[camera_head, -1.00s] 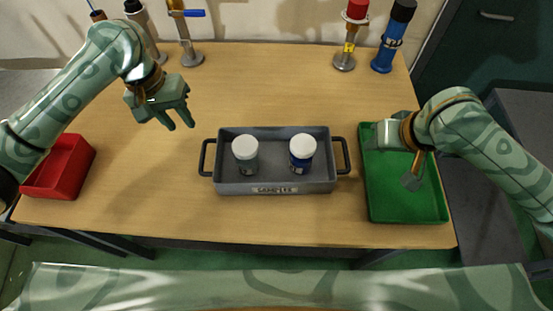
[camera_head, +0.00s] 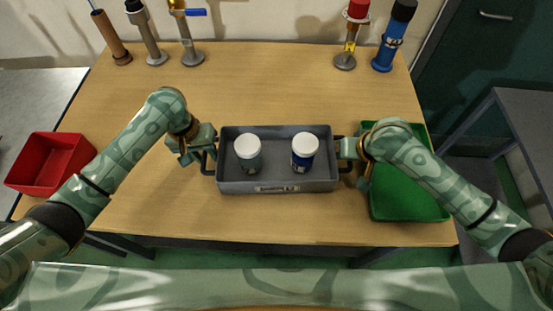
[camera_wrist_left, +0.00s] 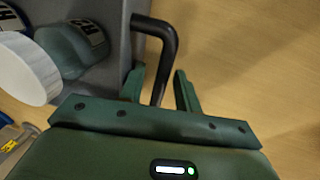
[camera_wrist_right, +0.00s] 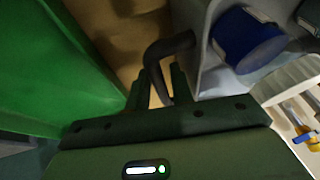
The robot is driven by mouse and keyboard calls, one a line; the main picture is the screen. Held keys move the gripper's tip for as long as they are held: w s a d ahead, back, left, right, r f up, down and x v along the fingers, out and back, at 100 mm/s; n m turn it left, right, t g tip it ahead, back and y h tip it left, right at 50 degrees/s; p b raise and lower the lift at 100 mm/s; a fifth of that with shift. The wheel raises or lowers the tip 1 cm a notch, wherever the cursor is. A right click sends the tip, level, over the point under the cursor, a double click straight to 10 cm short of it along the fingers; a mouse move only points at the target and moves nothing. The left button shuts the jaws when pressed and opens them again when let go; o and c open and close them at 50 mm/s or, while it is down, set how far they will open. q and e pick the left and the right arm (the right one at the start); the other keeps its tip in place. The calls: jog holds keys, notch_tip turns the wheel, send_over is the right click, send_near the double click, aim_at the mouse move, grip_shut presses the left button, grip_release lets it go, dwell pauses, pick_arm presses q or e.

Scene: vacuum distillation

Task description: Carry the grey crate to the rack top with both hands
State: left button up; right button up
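The grey crate (camera_head: 278,188) sits level on the wooden table, with a dark handle at each end and a label on its front wall. It holds two white-lidded jars, one greenish (camera_head: 248,153) and one blue (camera_head: 304,152). My left gripper (camera_head: 209,163) is at the left handle; in the left wrist view the handle (camera_wrist_left: 162,45) runs between open fingers with gaps beside it. My right gripper (camera_head: 346,160) is at the right handle; in the right wrist view that handle (camera_wrist_right: 158,60) passes between fingers standing apart. I cannot identify a rack.
A green tray (camera_head: 410,208) lies right of the crate, under my right forearm. A red bin (camera_head: 45,165) is at the left. Several upright fittings, including a blue one (camera_head: 391,45), line the table's back edge. A grey surface (camera_head: 520,120) stands right. The table behind the crate is clear.

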pick_arm(q)
jog(key=c, duration=0.4)
pick_arm(e)
jog(key=c, duration=0.4)
pick_arm(q)
grip_shut()
pick_arm(e)
grip_shut()
pick_arm(q)
jog(key=shift+r, duration=0.1)
pick_arm(e)
jog(key=shift+r, duration=0.15)
